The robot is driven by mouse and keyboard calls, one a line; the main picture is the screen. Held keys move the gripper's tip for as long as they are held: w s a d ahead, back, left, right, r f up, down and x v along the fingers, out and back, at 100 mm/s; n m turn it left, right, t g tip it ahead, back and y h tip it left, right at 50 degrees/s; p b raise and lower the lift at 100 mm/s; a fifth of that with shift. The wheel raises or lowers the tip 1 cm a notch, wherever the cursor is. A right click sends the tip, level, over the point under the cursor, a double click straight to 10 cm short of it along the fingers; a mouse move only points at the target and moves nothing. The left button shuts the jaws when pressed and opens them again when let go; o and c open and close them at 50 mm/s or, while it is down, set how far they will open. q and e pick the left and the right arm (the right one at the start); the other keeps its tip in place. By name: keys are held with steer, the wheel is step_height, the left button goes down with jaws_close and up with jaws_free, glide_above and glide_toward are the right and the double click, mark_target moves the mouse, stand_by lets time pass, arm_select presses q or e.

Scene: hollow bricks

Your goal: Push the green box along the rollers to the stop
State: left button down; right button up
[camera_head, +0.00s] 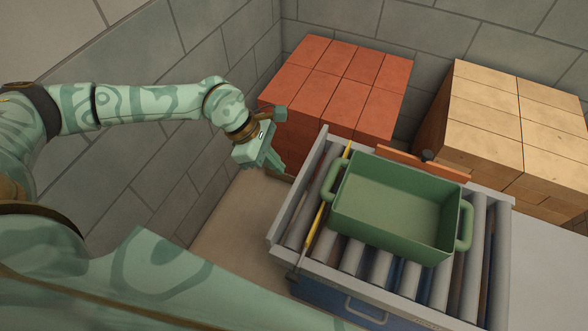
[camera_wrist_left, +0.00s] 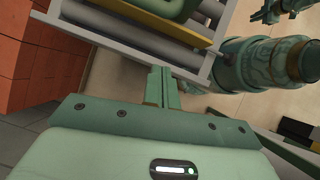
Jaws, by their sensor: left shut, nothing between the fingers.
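The green box (camera_head: 395,205), an open tray with a handle at each end, rests on the grey rollers (camera_head: 352,257). Its left handle (camera_head: 331,180) is close to a yellow strip (camera_head: 318,215) at the rollers' left end. Part of the box (camera_wrist_left: 172,8) shows at the top of the left wrist view. My left gripper (camera_head: 274,162) is shut and empty, left of the roller frame and apart from the box. In the left wrist view its fingers (camera_wrist_left: 162,84) point at the frame's side. A dark gripper, seemingly my right one (camera_wrist_left: 275,10), is partly cut off; its jaws are unclear.
Red bricks (camera_head: 345,75) are stacked behind the frame, and tan bricks (camera_head: 510,105) stand at the back right. Grey block walls (camera_head: 215,50) close off the left and back.

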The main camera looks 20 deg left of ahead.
arm_select(q)
steer(key=b+x, duration=0.1)
steer(key=x, duration=0.8)
steer(key=shift+w+d, duration=0.15)
steer(key=shift+d, duration=0.45)
steer(key=shift+w+d, duration=0.2)
steer(key=shift+d, duration=0.4)
steer(key=shift+w+d, duration=0.1)
steer(key=shift+d, duration=0.6)
steer(key=shift+d, duration=0.1)
